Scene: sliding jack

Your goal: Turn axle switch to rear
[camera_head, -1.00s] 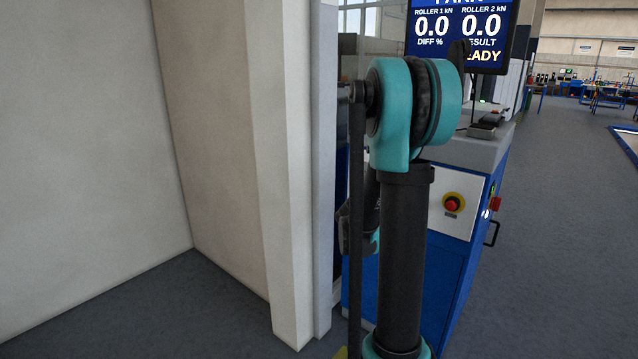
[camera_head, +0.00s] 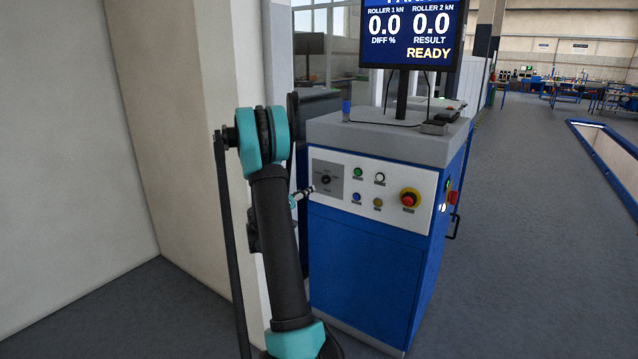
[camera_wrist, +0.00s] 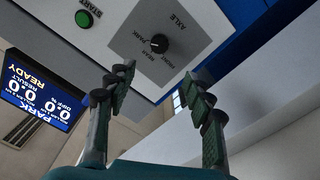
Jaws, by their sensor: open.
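The axle switch is a small black rotary knob (camera_head: 326,180) on a grey plate at the left of the console's white front panel. In the wrist view, which is upside down, the knob (camera_wrist: 159,43) sits among the labels AXLE, FRONT, REAR and PARK. Its exact pointer direction is too small to tell; the screen reads PARK. My gripper (camera_wrist: 158,78) is open and empty, its two fingers spread wide below the knob in that picture and apart from it. In the head view my gripper (camera_head: 303,194) shows just left of the knob, partly hidden by my arm.
The screen (camera_head: 411,30) shows READY above the blue console (camera_head: 365,270). Several buttons and a red emergency stop (camera_head: 409,198) sit right of the switch. A pale wall column (camera_head: 195,150) stands close left of my arm.

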